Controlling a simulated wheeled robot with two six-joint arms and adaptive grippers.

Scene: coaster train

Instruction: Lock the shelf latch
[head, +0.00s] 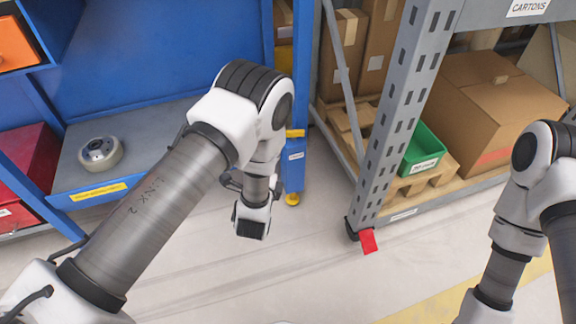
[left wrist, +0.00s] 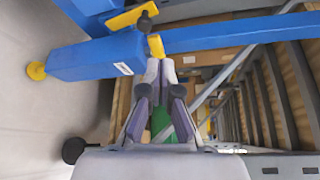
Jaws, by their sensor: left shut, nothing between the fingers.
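The shelf latch appears as a yellow bar (left wrist: 128,16) with a dark round knob (left wrist: 145,20) at the blue post, at the top of the left wrist view. A small yellow piece (left wrist: 155,46) sits just below the knob. In the head view a yellow part (head: 295,133) shows on the blue post (head: 294,168). My left gripper (left wrist: 158,70) is shut and empty, with its fingertips close to the small yellow piece; I cannot tell whether they touch. In the head view my left arm hides its fingers. My right arm shows at the right, its gripper out of frame.
A grey rack (head: 392,125) with cartons (head: 490,105) and a green bin (head: 424,148) stands to the right, with a red tag (head: 368,241) at its foot. The floor in front is clear.

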